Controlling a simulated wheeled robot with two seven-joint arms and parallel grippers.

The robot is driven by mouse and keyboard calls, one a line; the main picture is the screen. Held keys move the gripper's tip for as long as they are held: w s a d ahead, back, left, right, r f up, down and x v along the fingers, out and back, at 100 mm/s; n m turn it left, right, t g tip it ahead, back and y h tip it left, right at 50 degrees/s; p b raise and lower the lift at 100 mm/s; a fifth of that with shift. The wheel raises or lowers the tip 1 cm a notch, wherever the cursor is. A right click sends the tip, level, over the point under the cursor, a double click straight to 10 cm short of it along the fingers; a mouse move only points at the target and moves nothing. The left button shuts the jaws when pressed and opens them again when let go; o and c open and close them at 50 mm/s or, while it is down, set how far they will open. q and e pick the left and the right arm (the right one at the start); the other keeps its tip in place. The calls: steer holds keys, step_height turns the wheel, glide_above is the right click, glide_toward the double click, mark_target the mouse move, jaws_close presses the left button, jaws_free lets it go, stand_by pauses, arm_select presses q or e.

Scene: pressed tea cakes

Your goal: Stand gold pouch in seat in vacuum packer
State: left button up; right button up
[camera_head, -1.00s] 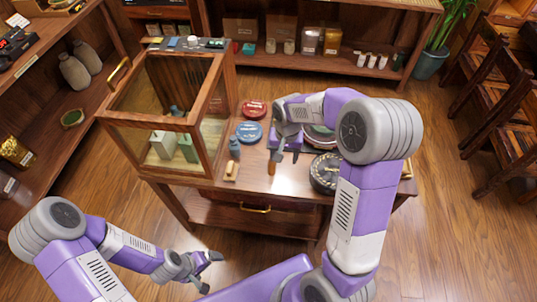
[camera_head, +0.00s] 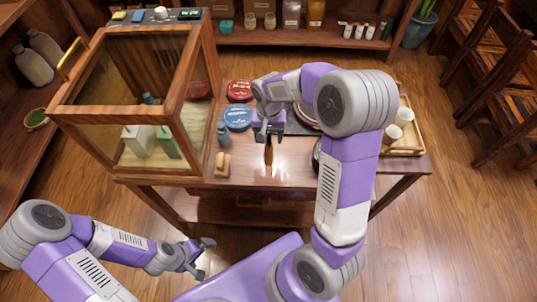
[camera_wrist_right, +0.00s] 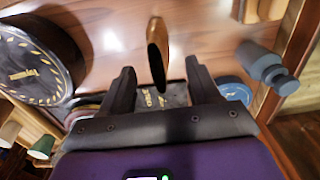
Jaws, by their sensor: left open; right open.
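The vacuum packer (camera_head: 62,112) is a wood-framed glass case at the left of the table. Inside it stand a pale pouch (camera_head: 138,138) and a green pouch (camera_head: 167,143); its seat is not clearly seen. I see no gold pouch now. My right gripper (camera_head: 267,136) is open above the table, right of the packer. A brown wooden handle (camera_head: 268,157) is just below its fingers. In the right wrist view the handle (camera_wrist_right: 157,50) shows between the open fingers (camera_wrist_right: 159,72), apart from both. My left gripper (camera_head: 200,258) is open and empty over the floor, front left.
A dark round cake (camera_wrist_right: 35,65) shows in the wrist view. A tray (camera_head: 407,140) with cups stands at the right.

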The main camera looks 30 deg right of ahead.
steer(key=f, duration=0.1)
steer(key=f+b, duration=0.1)
steer(key=f, duration=0.1)
steer(key=s+f, duration=0.1)
steer(key=f, duration=0.1)
steer(key=shift+a+b, duration=0.15)
steer(key=shift+b, duration=0.25)
steer(key=shift+w+f, duration=0.15)
steer(key=shift+f, duration=0.4)
steer(key=shift+r, duration=0.1)
jaws_close()
